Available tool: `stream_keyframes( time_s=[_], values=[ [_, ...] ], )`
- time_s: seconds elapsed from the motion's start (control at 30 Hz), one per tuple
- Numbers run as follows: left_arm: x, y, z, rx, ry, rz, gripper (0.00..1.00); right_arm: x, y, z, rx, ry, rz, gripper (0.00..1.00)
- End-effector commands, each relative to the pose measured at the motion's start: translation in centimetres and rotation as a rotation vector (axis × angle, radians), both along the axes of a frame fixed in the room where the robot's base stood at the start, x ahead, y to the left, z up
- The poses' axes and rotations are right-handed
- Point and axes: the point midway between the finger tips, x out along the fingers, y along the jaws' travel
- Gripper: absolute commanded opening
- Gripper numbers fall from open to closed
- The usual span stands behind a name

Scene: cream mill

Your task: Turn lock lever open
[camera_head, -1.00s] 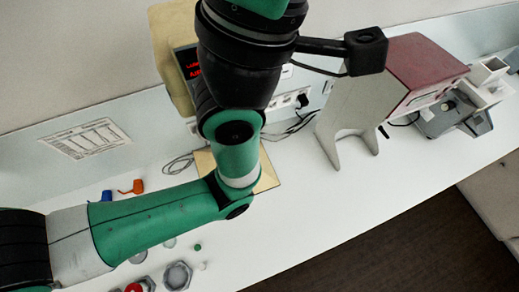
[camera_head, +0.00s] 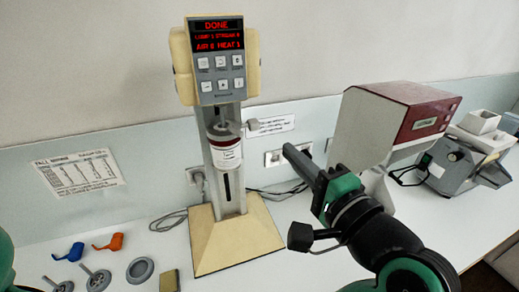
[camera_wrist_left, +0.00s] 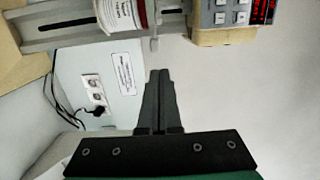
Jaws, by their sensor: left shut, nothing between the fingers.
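The cream mill (camera_head: 198,90) stands upright with a red lit display reading DONE. A white labelled jar (camera_head: 226,156) is held on its column. A small grey lock lever (camera_head: 252,124) sticks out to the right at the jar's top; it also shows in the left wrist view (camera_wrist_left: 154,44). My left gripper (camera_head: 287,149) is shut and empty, to the right of the lever and slightly lower in the head view, apart from it. In the left wrist view its closed fingertips (camera_wrist_left: 160,72) point toward the lever. My right gripper is not in view.
The mill's cream base (camera_head: 235,240) rests on the white bench. An orange piece (camera_head: 110,242), a blue piece (camera_head: 70,252) and a grey round dish (camera_head: 140,270) lie at left. A red-topped machine (camera_head: 410,93) stands at right behind my arm.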

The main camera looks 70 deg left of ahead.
Motion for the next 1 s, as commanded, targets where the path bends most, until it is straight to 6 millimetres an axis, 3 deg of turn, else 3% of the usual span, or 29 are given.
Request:
stream_keyframes(
  time_s=[0.37,0.57,0.87,1.0],
  values=[
    [-0.1,0.7,0.2,0.001,0.0,0.003,0.0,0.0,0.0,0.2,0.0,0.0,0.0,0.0],
    [-0.3,3.9,0.3,0.001,-0.001,0.007,0.0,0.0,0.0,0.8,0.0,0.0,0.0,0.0],
    [-0.6,10.4,0.3,0.003,0.0,0.007,0.0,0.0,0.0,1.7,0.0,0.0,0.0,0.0],
    [-2.7,9.1,0.3,0.003,-0.002,-0.001,0.0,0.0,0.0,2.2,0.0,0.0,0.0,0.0]
  ],
)
